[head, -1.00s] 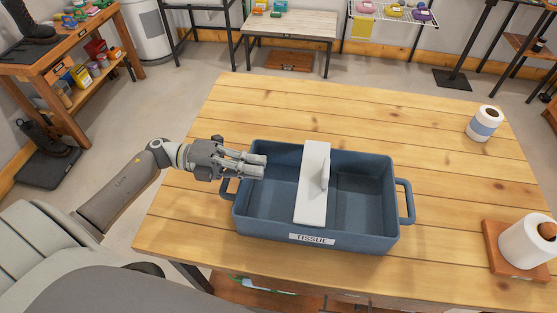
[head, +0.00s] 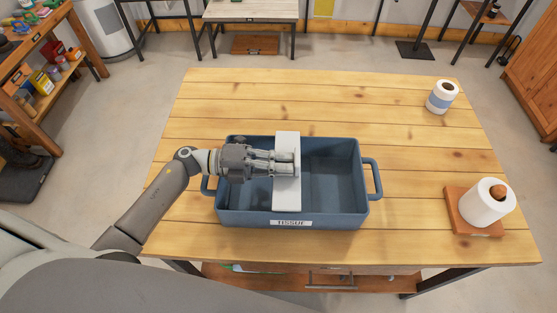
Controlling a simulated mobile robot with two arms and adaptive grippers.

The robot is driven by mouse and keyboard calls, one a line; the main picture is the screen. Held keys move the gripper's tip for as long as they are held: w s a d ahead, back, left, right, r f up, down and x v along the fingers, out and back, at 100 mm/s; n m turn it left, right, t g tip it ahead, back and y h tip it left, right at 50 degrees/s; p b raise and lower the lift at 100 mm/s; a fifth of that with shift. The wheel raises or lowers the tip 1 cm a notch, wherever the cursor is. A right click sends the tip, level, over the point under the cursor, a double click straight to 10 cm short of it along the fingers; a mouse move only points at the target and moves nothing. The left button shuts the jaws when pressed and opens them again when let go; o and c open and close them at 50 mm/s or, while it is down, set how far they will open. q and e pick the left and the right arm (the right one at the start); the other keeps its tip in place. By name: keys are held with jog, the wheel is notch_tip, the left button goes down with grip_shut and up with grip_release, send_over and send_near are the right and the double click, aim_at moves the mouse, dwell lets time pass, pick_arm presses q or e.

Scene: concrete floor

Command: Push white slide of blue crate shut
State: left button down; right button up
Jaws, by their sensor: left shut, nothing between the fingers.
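The blue crate (head: 340,214) stands on the wooden table, with a "TISSUE" label on its front wall and a handle at each end. The white slide (head: 287,198) lies across the crate near its middle, with open crate on both sides of it. Its upright grip is mostly hidden behind my fingers. My left gripper (head: 288,163) is shut and empty, reaching in from the left over the slide. Its fingertips are at the upright grip; I cannot tell whether they touch it. My right gripper is not in view.
A paper roll on a wooden holder (head: 474,229) stands to the right of the crate. The tabletop behind the crate (head: 320,100) is clear.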

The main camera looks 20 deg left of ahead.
pick_arm(q)
jog(key=x, duration=1.4)
jog(key=shift+b, duration=0.45)
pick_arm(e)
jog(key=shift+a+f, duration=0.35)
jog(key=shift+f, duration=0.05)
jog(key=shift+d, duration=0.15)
